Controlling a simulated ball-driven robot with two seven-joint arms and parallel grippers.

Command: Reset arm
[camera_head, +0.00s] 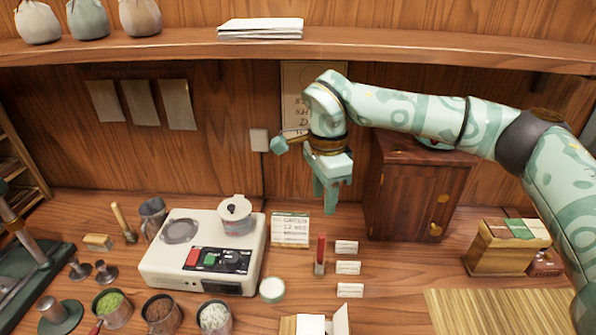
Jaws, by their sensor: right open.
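My right arm comes in from the right side and reaches across the counter. Its gripper (328,200) points down in the air in front of the back wall, left of the dark wooden cabinet (410,195). It is open, and I see nothing between its fingers. The fingers overlap partly in this view. My left gripper is not in view.
A cream machine (165,275) with red and green buttons stands left of centre. Bowls (113,312) stand front left. A wooden shelf (400,45) runs above.

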